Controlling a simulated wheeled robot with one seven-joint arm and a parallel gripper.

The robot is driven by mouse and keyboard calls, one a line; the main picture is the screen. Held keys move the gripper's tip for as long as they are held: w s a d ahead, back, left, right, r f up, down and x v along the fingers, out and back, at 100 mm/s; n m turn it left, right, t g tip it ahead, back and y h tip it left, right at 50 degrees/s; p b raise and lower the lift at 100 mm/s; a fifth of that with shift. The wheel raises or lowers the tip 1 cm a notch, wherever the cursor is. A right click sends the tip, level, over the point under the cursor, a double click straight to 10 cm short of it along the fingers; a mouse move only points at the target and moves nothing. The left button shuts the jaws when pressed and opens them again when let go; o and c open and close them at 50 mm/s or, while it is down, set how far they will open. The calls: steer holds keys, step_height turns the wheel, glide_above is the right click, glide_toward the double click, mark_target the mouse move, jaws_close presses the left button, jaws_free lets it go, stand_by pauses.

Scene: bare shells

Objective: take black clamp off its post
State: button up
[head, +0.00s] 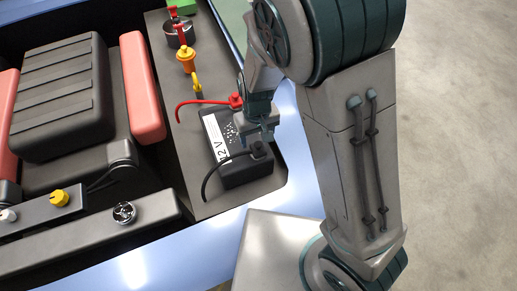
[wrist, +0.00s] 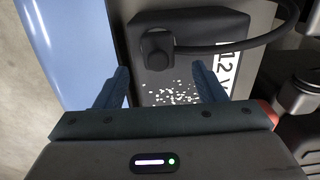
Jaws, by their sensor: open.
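The black clamp (head: 259,149) sits on the near end of the dark battery (head: 242,173), with a black cable curving from it to the left. In the wrist view the clamp (wrist: 156,50) is at the top, ahead of my fingers, and its cable (wrist: 235,45) runs right. My gripper (head: 257,138) is just above the battery, close to the clamp. In the wrist view my gripper (wrist: 160,85) is open, its two fingers apart with nothing between them. The post under the clamp is hidden.
A red clamp (head: 236,101) with a red cable is at the battery's far end. A yellow-capped part (head: 187,56) and a dark cup (head: 179,34) stand farther back. A black engine block (head: 62,98) fills the left. The blue body edge (head: 285,185) borders the bay at right.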

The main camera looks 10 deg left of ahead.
mark_target(258, 144)
steer(key=f+b, duration=0.1)
steer(key=f, duration=0.1)
steer(key=f+b, duration=0.2)
steer(key=shift+s+d+f, duration=0.2)
steer(key=shift+f, duration=0.2)
steer(key=shift+r, duration=0.1)
steer(key=c, duration=1.1)
